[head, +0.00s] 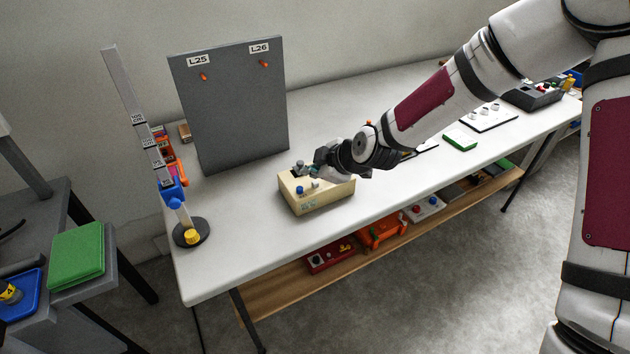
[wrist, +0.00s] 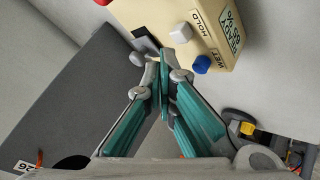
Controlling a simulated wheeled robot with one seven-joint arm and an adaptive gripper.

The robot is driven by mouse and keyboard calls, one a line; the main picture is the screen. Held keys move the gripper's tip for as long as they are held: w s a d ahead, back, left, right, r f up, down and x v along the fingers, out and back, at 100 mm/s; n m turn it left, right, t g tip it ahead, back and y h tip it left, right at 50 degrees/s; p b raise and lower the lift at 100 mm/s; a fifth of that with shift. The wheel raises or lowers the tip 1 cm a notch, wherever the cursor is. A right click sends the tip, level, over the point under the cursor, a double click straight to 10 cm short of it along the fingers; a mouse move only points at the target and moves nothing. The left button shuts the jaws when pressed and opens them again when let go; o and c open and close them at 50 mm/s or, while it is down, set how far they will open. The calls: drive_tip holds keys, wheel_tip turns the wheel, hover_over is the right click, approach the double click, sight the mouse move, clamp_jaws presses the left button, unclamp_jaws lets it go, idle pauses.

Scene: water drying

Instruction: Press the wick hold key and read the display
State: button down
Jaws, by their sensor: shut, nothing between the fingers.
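A cream box (head: 322,197) stands on the white table; it also fills the top of the wrist view (wrist: 150,12). There it carries a white key (wrist: 180,32) near the word HOLD, a blue key (wrist: 202,64) near the word WET, and a red knob (wrist: 107,2) at the frame edge. A small dark panel (wrist: 143,42) on it is partly hidden by my fingers; I cannot read anything on it. My gripper (wrist: 163,66) is shut and empty, its tips near the box edge, below and left of the white key in the wrist view. Contact cannot be told.
A grey board (head: 230,110) with labels L25 and L26 stands behind the box. A marked post (head: 140,115) on a round base stands at left. White and dark devices (head: 535,92) and a green pad (head: 460,139) lie to the right. The table front left is clear.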

sight(314, 188)
drive_tip(key=shift+f, duration=0.1)
idle(0.5)
drive_tip(key=shift+f+b, duration=0.4)
drive_tip(key=shift+f, duration=0.3)
idle(0.5)
drive_tip(key=shift+r, duration=0.8)
drive_tip(key=shift+r+p, duration=0.1)
drive_tip(key=shift+p, duration=0.2)
wheel_tip(314, 188, up, 6)
drive_tip(key=p, duration=0.3)
idle(0.8)
